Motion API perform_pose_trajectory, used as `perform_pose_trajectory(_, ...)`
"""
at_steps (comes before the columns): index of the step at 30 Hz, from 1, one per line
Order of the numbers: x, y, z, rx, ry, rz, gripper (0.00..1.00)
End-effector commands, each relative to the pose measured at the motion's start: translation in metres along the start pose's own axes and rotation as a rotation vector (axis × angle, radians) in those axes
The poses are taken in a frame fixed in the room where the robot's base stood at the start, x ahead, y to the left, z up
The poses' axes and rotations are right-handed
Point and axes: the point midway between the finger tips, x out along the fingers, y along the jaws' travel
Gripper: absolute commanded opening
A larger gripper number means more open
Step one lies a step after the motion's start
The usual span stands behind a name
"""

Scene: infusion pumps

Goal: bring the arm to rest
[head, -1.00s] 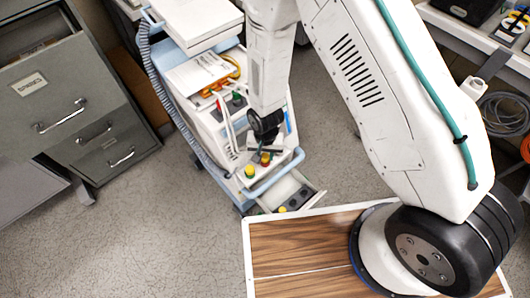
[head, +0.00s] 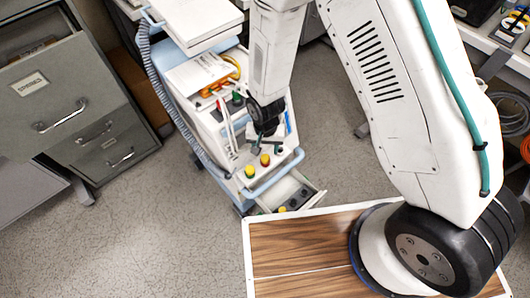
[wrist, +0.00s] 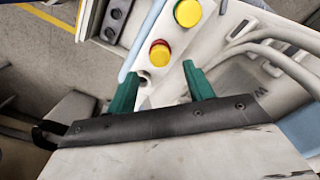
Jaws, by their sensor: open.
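My arm reaches over the medical cart (head: 205,120) in the head view, with my gripper (head: 258,139) above the cart's front part. In the wrist view my gripper (wrist: 160,84) has its two green fingers spread apart, with nothing between them. A yellow knob (wrist: 187,13) and a red-and-yellow knob (wrist: 160,52) stand on the white panel just beyond the fingertips. They also show in the head view as the yellow knob (head: 250,171) and the red-and-yellow knob (head: 265,159). The fingers look apart from both knobs.
An open drawer (head: 311,190) holding dark round pieces juts from the cart's front. White tubes (wrist: 285,62) run beside the right finger. A grey filing cabinet (head: 60,90) stands at left, and a shelf (head: 505,55) at right. The floor (head: 150,220) between is clear.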

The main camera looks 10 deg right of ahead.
Motion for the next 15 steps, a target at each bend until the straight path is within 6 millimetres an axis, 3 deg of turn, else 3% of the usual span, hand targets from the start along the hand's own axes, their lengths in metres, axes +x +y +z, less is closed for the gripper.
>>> perform_pose_trajectory(6, -0.025, 0.000, 0.000, 0.000, 0.001, -0.001, 0.52)
perform_pose_trajectory(15, -0.028, 0.000, 0.000, -0.003, -0.001, 0.001, 0.52)
